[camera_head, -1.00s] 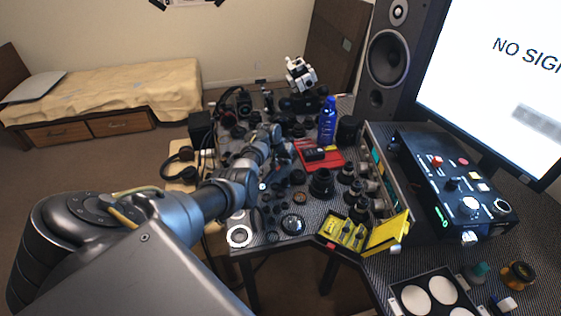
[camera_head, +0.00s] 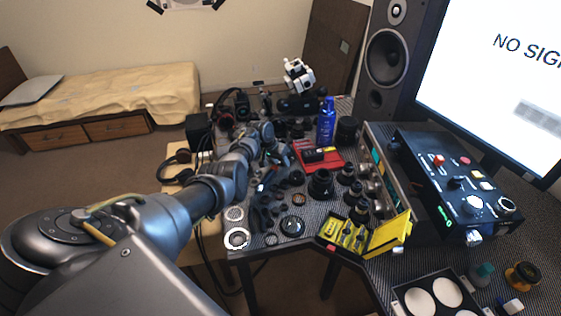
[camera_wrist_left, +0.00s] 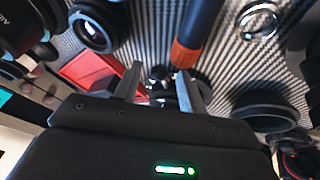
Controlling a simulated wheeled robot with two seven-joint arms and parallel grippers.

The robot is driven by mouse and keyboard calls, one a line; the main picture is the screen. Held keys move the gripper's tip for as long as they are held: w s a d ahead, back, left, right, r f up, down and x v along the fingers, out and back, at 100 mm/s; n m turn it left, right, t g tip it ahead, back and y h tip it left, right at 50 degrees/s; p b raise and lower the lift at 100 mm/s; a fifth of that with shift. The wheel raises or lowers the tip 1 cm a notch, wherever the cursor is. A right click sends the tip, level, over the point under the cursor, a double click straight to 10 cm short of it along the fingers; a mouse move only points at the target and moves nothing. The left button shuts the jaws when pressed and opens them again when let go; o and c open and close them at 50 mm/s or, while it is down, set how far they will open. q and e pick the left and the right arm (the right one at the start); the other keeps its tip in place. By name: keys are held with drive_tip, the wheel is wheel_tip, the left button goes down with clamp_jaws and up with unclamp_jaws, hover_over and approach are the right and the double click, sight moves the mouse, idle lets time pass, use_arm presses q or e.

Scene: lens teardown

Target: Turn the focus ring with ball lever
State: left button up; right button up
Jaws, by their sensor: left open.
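My left gripper (camera_head: 277,157) is over the crowded lens-parts table (camera_head: 237,237), its fingers small and partly lost among dark parts in the head view. In the left wrist view the gripper (camera_wrist_left: 158,84) is open, fingers apart. Small dark and shiny parts (camera_wrist_left: 163,76) show between and beyond the fingertips; I cannot tell whether they touch. I cannot pick out the focus ring or its ball lever for certain. A black lens barrel (camera_head: 320,184) stands upright to the right of the gripper. My right gripper is not in view.
A red tray (camera_head: 332,165), a blue bottle (camera_head: 326,122) and an open yellow case (camera_head: 385,238) stand to the right. A dark rod with an orange end (camera_wrist_left: 185,54) is close beyond the fingers. Loose rings (camera_head: 236,238) lie near the front edge.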

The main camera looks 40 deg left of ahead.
use_arm(q)
drive_tip(key=shift+r, duration=0.1)
drive_tip(key=shift+s+r+p, duration=0.1)
drive_tip(key=shift+r+p, duration=0.2)
drive_tip(key=p+v, duration=0.3)
drive_tip(key=v, duration=0.7)
